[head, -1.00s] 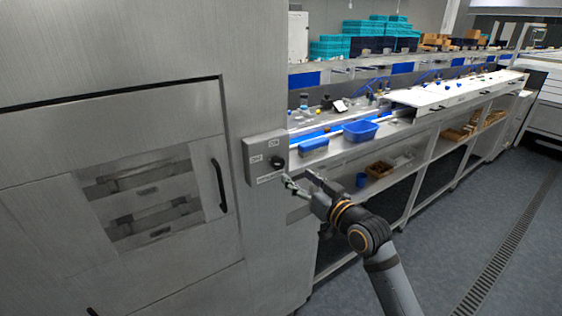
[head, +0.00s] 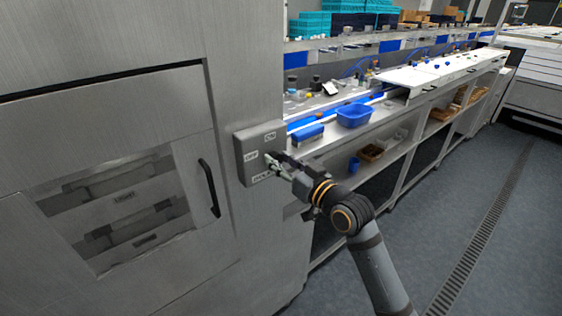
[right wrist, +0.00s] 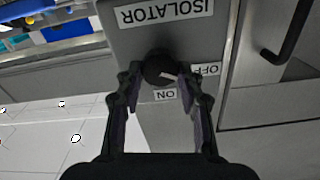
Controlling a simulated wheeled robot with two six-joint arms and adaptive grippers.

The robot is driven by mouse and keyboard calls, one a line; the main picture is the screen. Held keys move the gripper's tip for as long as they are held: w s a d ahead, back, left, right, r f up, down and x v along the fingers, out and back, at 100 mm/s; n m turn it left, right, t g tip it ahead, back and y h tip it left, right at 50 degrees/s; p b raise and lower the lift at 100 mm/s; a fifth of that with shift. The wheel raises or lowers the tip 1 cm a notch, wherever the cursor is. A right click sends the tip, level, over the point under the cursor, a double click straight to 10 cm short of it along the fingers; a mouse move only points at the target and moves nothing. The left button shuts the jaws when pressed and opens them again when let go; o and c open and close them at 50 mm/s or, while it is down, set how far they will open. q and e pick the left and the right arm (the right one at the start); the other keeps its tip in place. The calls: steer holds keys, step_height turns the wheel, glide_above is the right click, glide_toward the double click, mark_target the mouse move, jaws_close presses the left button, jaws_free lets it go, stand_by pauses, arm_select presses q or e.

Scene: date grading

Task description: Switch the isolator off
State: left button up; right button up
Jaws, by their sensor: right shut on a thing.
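The isolator is a grey box (head: 257,136) on the steel cabinet's right end, with ON at its top, OFF at its left and a label below. In the right wrist view its black round knob (right wrist: 157,67) sits between the fingertips of my right gripper (right wrist: 158,71). My right gripper (head: 271,160) is shut on the knob, and its fingers hide most of it in the head view. In the wrist view the knob's white mark slants between the ON label (right wrist: 165,95) and the OFF label (right wrist: 207,71), nearer OFF. My left gripper is not in view.
A cabinet door with a window and a dark handle (head: 209,188) is left of the box. A bench with a blue tub (head: 354,115) and a blue block (head: 306,135) runs off to the right. The grey floor at right is clear, with a drain grate (head: 470,255).

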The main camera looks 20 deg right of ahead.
steer(key=shift+w, duration=0.1)
steer(key=shift+c, duration=1.1)
steer(key=shift+f+n+b, duration=0.25)
steer(key=shift+n+b, duration=0.35)
steer(key=shift+b, duration=0.15)
steer(key=shift+c, duration=0.8)
steer(key=shift+r+n, duration=0.1)
steer(key=shift+n, duration=0.2)
steer(key=shift+r, duration=0.1)
steer(key=o, duration=1.2)
steer(key=shift+w+a, duration=0.1)
steer(key=shift+c, duration=0.2)
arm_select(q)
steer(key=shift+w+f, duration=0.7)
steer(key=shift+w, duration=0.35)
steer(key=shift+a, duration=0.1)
